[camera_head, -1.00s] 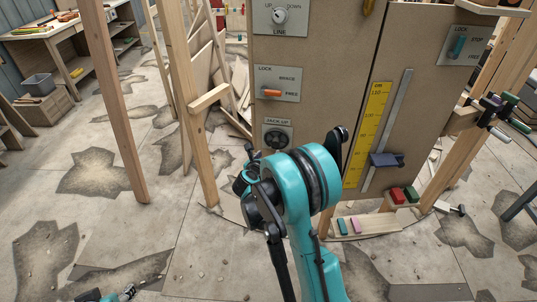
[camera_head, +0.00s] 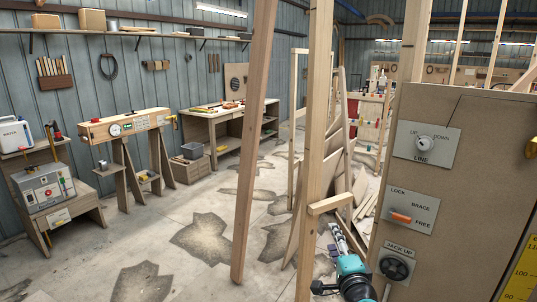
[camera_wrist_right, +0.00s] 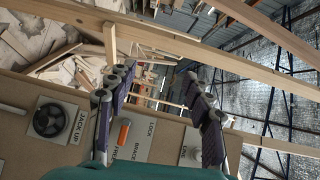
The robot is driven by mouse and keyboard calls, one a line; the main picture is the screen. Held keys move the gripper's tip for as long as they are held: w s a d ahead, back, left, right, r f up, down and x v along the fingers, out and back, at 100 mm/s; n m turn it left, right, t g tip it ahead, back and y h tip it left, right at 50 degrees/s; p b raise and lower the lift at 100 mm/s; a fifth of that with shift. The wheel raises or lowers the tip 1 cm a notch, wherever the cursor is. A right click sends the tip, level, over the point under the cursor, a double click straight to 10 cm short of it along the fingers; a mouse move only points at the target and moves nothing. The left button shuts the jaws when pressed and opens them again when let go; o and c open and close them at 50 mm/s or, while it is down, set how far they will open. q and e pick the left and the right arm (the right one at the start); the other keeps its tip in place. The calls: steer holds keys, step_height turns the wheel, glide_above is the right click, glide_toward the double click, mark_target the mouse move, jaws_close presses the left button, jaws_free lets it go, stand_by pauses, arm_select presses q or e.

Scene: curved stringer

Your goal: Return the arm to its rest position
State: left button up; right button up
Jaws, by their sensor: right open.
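My right gripper (camera_head: 344,240) shows at the lower right of the head view, with part of its teal wrist below it. It appears in front of the left edge of the brown control panel (camera_head: 455,130). In the right wrist view its two dark jointed fingers (camera_wrist_right: 160,82) stand well apart with nothing between them. Behind them are the panel's orange lock lever (camera_wrist_right: 124,132) and the jack-up knob (camera_wrist_right: 48,119). The rest of my right arm is out of the head view. My left gripper is not in view.
Upright timber posts (camera_head: 316,150) stand just left of the panel, with a short crosspiece (camera_head: 330,204). Loose boards lean behind them. A workbench (camera_head: 230,120) and a machine on a stand (camera_head: 45,190) line the left wall. The patched concrete floor between is mostly clear.

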steer(key=s+a+f+n+g+y, duration=0.1)
steer(key=s+a+f+n+g, duration=0.25)
steer(key=s+n, duration=0.3)
steer(key=s+a+f+n+g+y, duration=0.1)
steer(key=s+a+f+n+g, duration=0.1)
steer(key=s+f+n, duration=0.4)
steer(key=s+d+f+n+g+h, duration=0.1)
steer(key=s+d+f+n+g, duration=0.1)
steer(key=s, duration=0.4)
steer(key=s+d+f+n+g+h, duration=0.2)
steer(key=s+d+f+g, duration=0.1)
steer(key=s+f, duration=0.2)
steer(key=shift+s+d, duration=0.25)
steer(key=shift+s, duration=0.85)
